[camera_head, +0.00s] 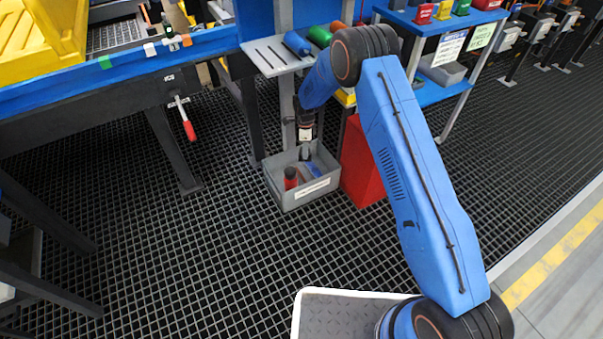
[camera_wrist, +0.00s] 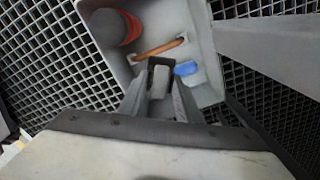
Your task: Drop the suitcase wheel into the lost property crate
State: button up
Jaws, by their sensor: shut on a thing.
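The lost property crate (camera_head: 290,201) is an open grey box with a white label on its front, standing on the black grating floor. My gripper (camera_head: 305,155) points down into the crate's opening. In the wrist view my gripper (camera_wrist: 160,82) is shut on a small dark and grey thing, which I take to be the suitcase wheel (camera_wrist: 160,64). The fingers hide much of it, and its shape is hard to make out. The crate (camera_wrist: 206,50) lies below and around the fingertips in that view.
Inside the crate are a red, dark-topped cylinder (camera_head: 290,178), a blue thing (camera_wrist: 186,68) and an orange-brown stick (camera_wrist: 158,48). A red bin (camera_head: 360,165) stands close to the crate's right. A table leg (camera_head: 287,110) rises behind it. Floor in front is clear.

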jog(key=shift+f, duration=2.9)
